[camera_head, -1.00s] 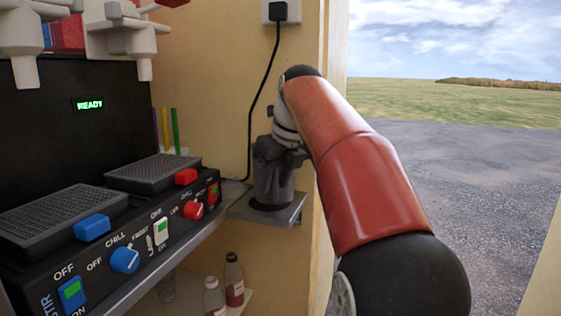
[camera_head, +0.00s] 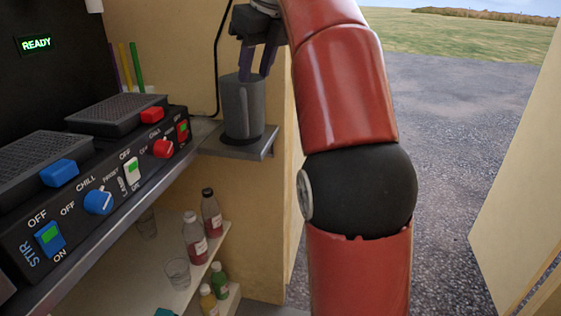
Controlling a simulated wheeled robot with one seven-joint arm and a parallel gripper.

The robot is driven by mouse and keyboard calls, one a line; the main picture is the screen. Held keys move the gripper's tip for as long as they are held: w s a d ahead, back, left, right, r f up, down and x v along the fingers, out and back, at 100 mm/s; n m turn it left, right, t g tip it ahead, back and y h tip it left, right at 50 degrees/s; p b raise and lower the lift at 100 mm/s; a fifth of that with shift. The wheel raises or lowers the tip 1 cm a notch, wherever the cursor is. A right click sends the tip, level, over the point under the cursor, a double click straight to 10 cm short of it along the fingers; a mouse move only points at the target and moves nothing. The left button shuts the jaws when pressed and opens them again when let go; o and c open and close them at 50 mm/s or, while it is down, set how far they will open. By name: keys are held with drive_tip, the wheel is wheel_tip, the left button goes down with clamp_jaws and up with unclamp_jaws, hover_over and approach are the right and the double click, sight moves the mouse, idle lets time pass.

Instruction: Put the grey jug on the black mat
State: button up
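The grey jug (camera_head: 243,108) stands upright on a small grey shelf by the wall. A dark round patch, seemingly the black mat (camera_head: 268,133), shows around its base; the jug covers most of it. My gripper (camera_head: 256,76) is above the jug, pointing down, with its fingertips by the jug's top. The two fingers are apart, with a gap between them, and the jug's body below them is clear of the fingers. Whether a fingertip touches the rim I cannot tell.
The black machine (camera_head: 120,170) with knobs and switches stands to the left. A lower shelf (camera_head: 222,248) holds several bottles and glasses. A black cable (camera_head: 217,60) hangs down the wall behind the jug. The doorway opens to gravel at right.

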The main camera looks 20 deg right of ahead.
drive_tip(key=s+a+f+n, duration=0.1)
drive_tip(key=s+f+n, duration=1)
drive_tip(key=f+n, duration=0.4)
drive_tip(key=s+a+f+n+t+h, duration=0.1)
drive_tip(key=s+a+f+n, duration=0.1)
drive_tip(key=s+f+n, duration=1)
wheel_tip(320, 180, down, 3)
drive_tip(key=n, duration=0.4)
drive_tip(key=shift+s+a, duration=0.2)
drive_tip(key=shift+a, duration=0.1)
